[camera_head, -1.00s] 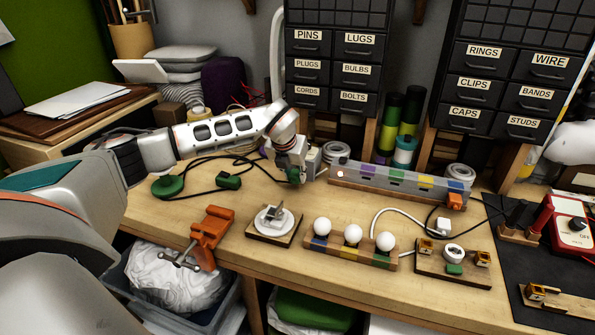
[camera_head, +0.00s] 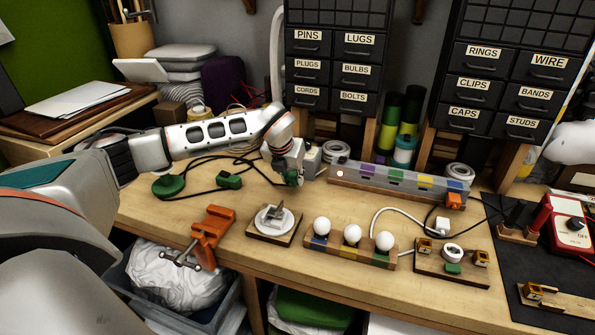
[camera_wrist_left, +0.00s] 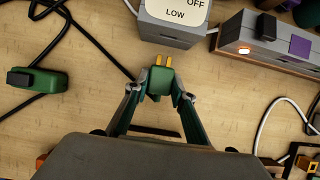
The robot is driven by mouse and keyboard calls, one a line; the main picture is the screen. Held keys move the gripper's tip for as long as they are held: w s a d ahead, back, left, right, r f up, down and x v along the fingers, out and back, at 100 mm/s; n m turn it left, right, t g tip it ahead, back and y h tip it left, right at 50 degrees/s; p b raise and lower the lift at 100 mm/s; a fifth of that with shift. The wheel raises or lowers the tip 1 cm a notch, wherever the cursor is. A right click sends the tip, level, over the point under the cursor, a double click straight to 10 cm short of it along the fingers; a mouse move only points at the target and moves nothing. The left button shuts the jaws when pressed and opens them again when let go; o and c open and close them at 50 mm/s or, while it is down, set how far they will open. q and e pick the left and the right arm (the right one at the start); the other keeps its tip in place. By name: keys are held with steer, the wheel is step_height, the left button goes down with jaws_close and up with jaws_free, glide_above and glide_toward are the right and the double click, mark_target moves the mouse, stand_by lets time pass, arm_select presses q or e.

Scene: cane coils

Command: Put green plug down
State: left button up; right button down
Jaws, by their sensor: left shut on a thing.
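The green plug (camera_wrist_left: 160,84) has two brass prongs that point away from my wrist in the left wrist view. My left gripper (camera_wrist_left: 160,92) is shut on its sides. In the head view the plug (camera_head: 292,181) is low over the wooden bench, at the tip of my left gripper (camera_head: 290,177). I cannot tell whether it touches the wood. A black cord runs near it to a green inline switch (camera_head: 229,181), which also shows at the left in the wrist view (camera_wrist_left: 38,80). My right gripper is not in view.
A grey box marked OFF and LOW (camera_wrist_left: 172,20) stands just beyond the plug. A grey power strip (camera_head: 395,182) with coloured patches is to the right. A turntable-like stand (camera_head: 290,235) and an orange clamp (camera_head: 211,232) are nearer the bench's front edge.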

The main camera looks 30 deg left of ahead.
arm_select(q)
steer(key=shift+r+p, duration=0.9)
steer(key=shift+r, duration=0.55)
steer(key=shift+f, duration=0.1)
